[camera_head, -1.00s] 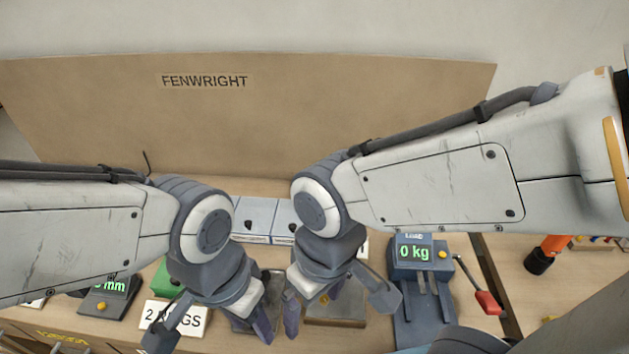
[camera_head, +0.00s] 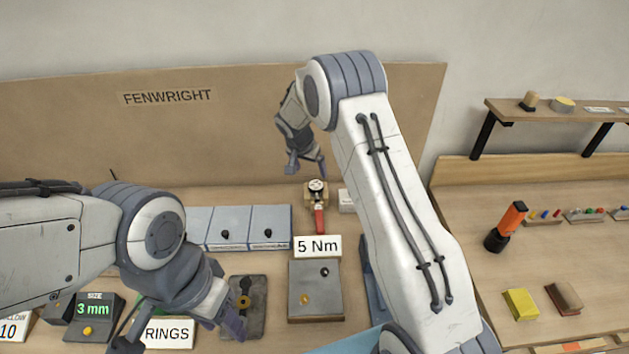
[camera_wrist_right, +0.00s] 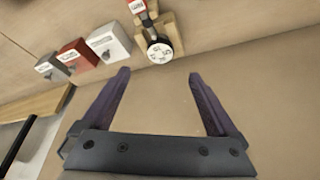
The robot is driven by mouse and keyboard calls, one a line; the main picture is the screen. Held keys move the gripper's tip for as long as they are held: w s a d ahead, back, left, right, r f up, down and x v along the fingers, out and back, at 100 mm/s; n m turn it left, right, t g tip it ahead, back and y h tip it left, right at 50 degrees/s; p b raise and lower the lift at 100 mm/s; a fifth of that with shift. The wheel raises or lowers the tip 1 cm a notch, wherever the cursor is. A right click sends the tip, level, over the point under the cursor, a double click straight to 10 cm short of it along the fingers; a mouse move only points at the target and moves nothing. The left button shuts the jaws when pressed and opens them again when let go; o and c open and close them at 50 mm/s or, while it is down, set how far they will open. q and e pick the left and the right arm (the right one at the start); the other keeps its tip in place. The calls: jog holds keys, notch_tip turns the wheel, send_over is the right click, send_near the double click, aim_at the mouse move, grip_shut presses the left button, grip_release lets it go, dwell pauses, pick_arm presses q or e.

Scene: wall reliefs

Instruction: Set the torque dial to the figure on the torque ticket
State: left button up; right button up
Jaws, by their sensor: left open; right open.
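The torque dial (camera_head: 317,186) is a white round face with dark marks, on a tool with a red handle (camera_head: 319,218) in a wooden stand. The torque ticket (camera_head: 318,246) reads 5 Nm and stands in front of it. My right gripper (camera_head: 306,167) is open and empty, just above and behind the dial in the head view. In the right wrist view the dial (camera_wrist_right: 159,52) shows beyond the open fingers, apart from them; its figures are too small to read surely. My left gripper (camera_head: 182,332) is open, low at the left by the RINGS card.
A metal plate block (camera_head: 315,291) lies in front of the ticket. A red box (camera_wrist_right: 75,55) and a white box (camera_wrist_right: 108,42) stand near the tool. The FENWRIGHT board (camera_head: 230,130) rises behind the bench.

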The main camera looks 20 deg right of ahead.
aim_at(316, 185)
jog(key=p+x, duration=0.3)
jog(key=x, duration=0.5)
jog(key=shift+p+x, duration=0.35)
jog(key=shift+x, duration=0.45)
jog(key=shift+s+a, duration=0.1)
jog(key=c, duration=1.4)
